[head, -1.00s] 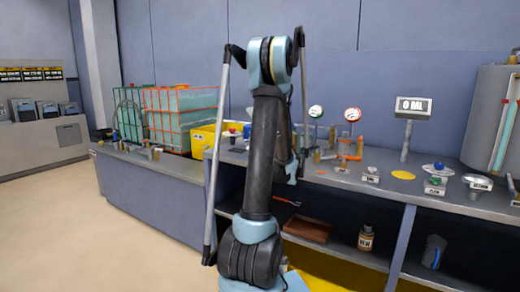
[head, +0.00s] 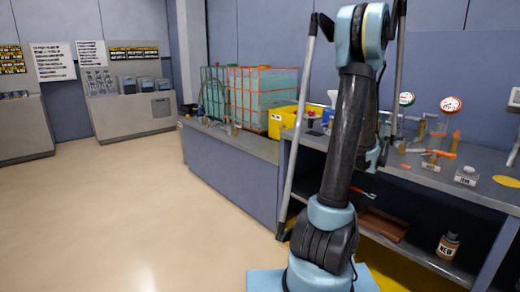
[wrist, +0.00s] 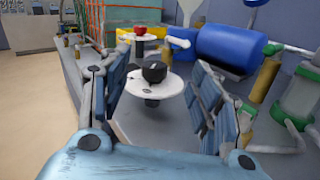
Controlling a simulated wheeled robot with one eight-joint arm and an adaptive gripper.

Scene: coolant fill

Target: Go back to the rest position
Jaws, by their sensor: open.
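My gripper (wrist: 160,115) is open in the wrist view, with its two blue-grey fingers spread apart and nothing held between them. A black knob on a white round plate (wrist: 168,88) shows beyond the gap, on the bench. A red knob (wrist: 139,30) on a similar white plate stands farther back. In the head view my arm stands raised in front of the workbench (head: 245,148). It hides part of the bench, and the gripper's fingers cannot be made out there.
Glass tanks in orange frames (head: 264,97) and a yellow box (head: 283,121) stand on the bench. Gauges (head: 450,104) and valves are at the right. A brown bottle (head: 448,244) and a brown tray (head: 383,225) sit on the lower shelf. The floor (head: 120,210) at left is clear.

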